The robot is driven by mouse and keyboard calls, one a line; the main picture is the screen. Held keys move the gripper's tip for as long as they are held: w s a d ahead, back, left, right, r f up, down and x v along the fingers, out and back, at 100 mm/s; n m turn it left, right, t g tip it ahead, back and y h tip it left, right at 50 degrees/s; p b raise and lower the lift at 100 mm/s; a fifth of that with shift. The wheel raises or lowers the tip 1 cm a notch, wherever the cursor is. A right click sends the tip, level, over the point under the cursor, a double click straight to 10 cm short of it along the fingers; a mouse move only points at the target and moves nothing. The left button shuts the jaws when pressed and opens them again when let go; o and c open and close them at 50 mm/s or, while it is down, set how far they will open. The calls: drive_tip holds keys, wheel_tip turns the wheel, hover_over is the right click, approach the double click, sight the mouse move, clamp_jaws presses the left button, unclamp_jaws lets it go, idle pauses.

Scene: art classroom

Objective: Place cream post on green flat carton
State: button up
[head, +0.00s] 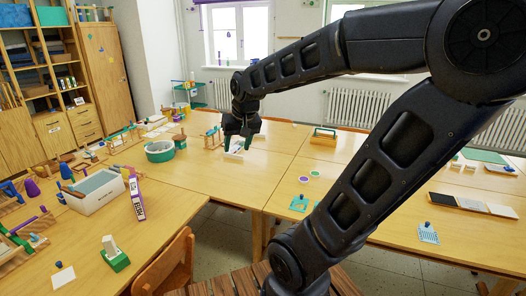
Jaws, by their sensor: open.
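A cream-white upright block (109,243), which looks like the cream post, stands at the front left of the near table. Under or against its foot is a low green box (118,262), which may be the green flat carton; I cannot tell whether the post rests on it or stands just behind it. My gripper (238,146) is open and points down over the far table, well away from both. A small white piece (233,154) shows just below its fingers; its shape is partly hidden, and I cannot tell whether they touch.
A grey-white bin (97,195), a purple upright box (137,198) and a round green tub (160,152) stand on the left tables. A wooden chair (170,262) is at the near table's edge. Wooden toys crowd the far left.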

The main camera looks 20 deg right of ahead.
drive_tip(key=s+d+h, duration=0.1)
drive_tip(key=s+d, duration=0.4)
drive_tip(key=s, duration=0.4)
drive_tip(key=shift+r+t, duration=0.3)
drive_tip(key=shift+t, duration=0.1)
idle(0.7)
